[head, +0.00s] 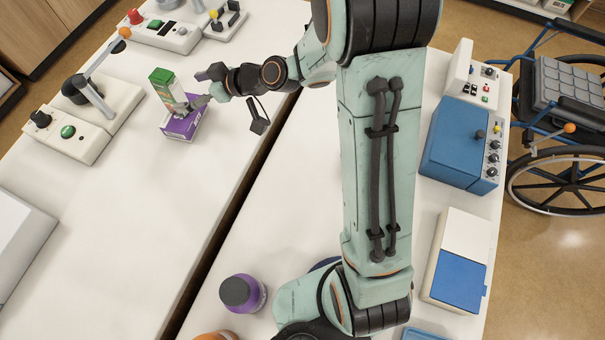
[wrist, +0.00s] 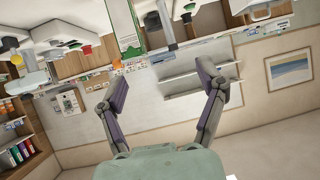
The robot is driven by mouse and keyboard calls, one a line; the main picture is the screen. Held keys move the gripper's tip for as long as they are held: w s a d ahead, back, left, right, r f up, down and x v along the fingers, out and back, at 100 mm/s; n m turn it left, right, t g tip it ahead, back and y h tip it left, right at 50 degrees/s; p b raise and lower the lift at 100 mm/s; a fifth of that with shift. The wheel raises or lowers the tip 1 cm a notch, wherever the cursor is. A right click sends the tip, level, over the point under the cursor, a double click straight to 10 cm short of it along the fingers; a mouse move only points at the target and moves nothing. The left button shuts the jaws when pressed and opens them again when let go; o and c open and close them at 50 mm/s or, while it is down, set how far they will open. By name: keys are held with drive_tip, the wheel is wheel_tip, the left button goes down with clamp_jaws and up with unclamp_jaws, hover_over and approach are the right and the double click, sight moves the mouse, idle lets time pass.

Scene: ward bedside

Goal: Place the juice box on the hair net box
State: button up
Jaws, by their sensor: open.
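The juice box (head: 165,84), green with a white lower part, stands upright at the purple hair net box (head: 184,124) on the left table. Its base appears to rest on top of that box, though a finger partly hides the contact. My gripper (head: 197,101) is open, close to the right side of the juice box in the head view. In the wrist view my gripper (wrist: 161,72) has its two fingers spread with nothing between them. The juice box (wrist: 124,28) shows at the top there, beyond the left fingertip. I cannot make out the hair net box in the wrist view.
A lever control panel (head: 93,110) stands left of the boxes, and a panel with a red button (head: 165,33) stands behind. A purple bottle (head: 242,293) and a blue device (head: 460,145) are on the near table. The left table's front is clear.

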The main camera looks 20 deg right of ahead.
drive_tip(key=s+d+r+m+g+h, duration=0.1)
drive_tip(key=s+d+m+g+h, duration=0.1)
drive_tip(key=s, duration=0.7)
drive_tip(key=s+d+r+m+g+h, duration=0.1)
drive_tip(key=s+d+m+g+h, duration=0.2)
drive_tip(key=s, duration=0.7)
drive_tip(key=s+d+m+g+h, duration=0.3)
drive_tip(key=s+d+h, duration=0.1)
drive_tip(key=s, duration=0.5)
drive_tip(key=shift+s+d+r, duration=0.35)
drive_tip(key=shift+d+r, duration=0.05)
drive_tip(key=shift+d, duration=0.4)
